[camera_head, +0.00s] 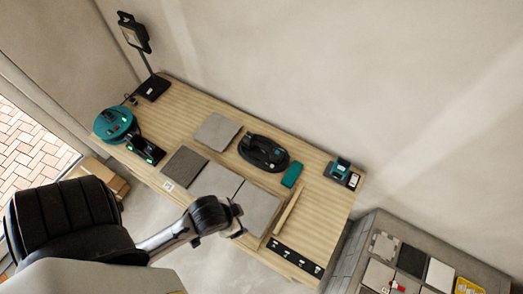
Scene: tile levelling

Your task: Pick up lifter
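A black oval device with a raised handle (264,152), which looks like the lifter, rests on the wooden table (190,118) right of a light grey tile (217,132). My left gripper (238,222) is over the table's front edge, in front of the device and apart from it. Its fingers look spread, with nothing between them. The gripper and its wrist hide part of the front tiles. My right gripper is not in view.
A dark tile (184,167) and a grey tile (258,208) lie at the front. A teal case (292,174), wooden strip (287,211) and black strip (296,258) lie to the right. A teal round machine (115,124) and lamp (134,33) stand left.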

